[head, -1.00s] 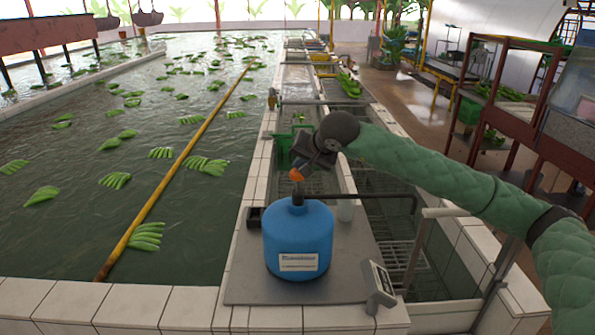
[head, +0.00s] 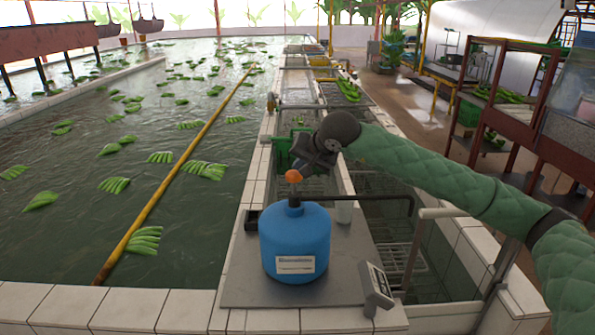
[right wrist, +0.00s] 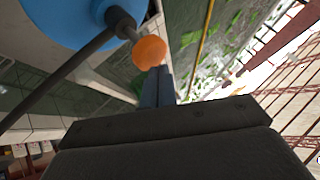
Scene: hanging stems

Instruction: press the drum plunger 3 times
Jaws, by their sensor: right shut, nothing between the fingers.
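The blue drum (head: 295,245) stands upright on a grey plate on the tiled ledge. Its plunger has an orange knob (head: 293,174) on a short stem above the drum's dark neck, with a length of stem showing below the knob. My right gripper (head: 303,170) is shut and empty, close beside the knob at about its height. In the right wrist view the orange knob (right wrist: 149,52) shows just past my right fingertips (right wrist: 157,70); whether they touch I cannot tell. My left gripper is not in view.
A dark spout pipe (head: 375,198) runs right from the drum. A small display box (head: 377,285) stands at the plate's front right, and a pale cup (head: 344,212) behind the drum. A water basin with green banana clusters (head: 205,170) lies to the left.

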